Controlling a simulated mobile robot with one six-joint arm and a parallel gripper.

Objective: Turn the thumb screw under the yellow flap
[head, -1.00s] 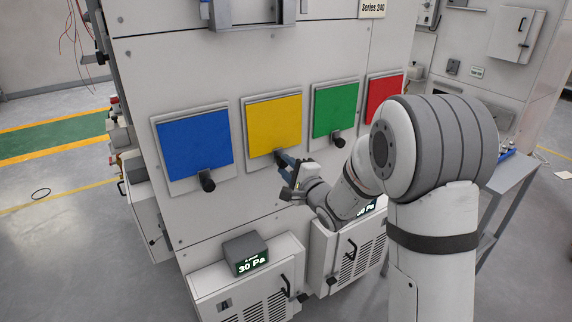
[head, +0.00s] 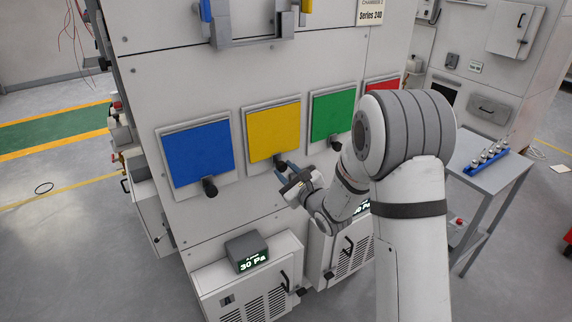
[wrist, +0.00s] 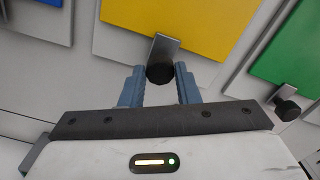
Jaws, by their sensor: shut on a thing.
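The yellow flap (head: 273,130) hangs flat against the white cabinet front, between the blue and green flaps. A black knob (wrist: 160,73) sits on a grey tab (wrist: 165,49) at its lower edge. My gripper (head: 282,169) reaches up to the flap's lower edge from the lower right. In the wrist view its blue-grey fingers (wrist: 160,75) stand on either side of the knob, shut on it.
The blue flap (head: 198,153) and green flap (head: 333,114) have similar black knobs close by. A red flap (head: 381,87) is partly behind my arm. A grey box (head: 246,251) reading 30 Pa sits below. A side table (head: 487,172) stands at right.

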